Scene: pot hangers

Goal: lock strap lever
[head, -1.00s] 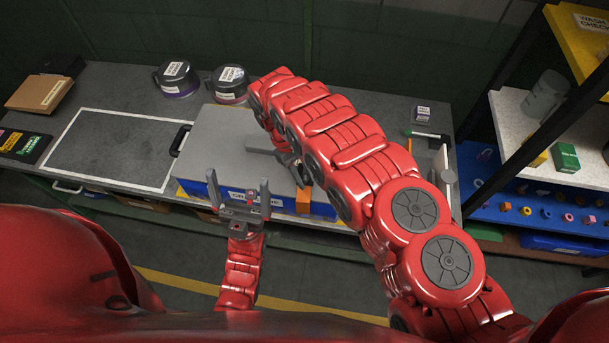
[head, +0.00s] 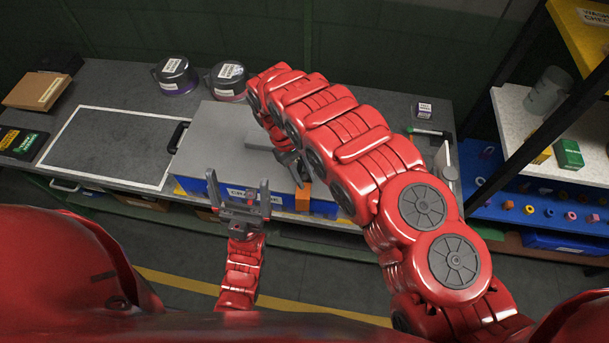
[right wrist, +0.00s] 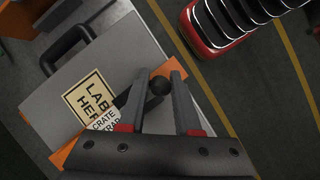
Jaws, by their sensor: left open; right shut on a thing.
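A grey-lidded case (head: 213,150) with blue sides lies on the workbench. An orange strap (head: 303,198) hangs over its front edge and also shows in the right wrist view (right wrist: 66,152). My right gripper (right wrist: 159,76) is at the strap, its fingers on either side of the strap lever's black round knob (right wrist: 160,86). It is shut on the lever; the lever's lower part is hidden. In the head view, my right arm covers part of the lid. My left gripper (head: 240,192) is open and empty in front of the case, fingers pointing up.
A white-outlined area (head: 105,148) on the bench at left is clear. Two round lidded containers (head: 175,76) stand behind the case. A small box (head: 424,110) and a green-ended tool (head: 428,132) lie at right. A shelf rack (head: 535,125) stands further right.

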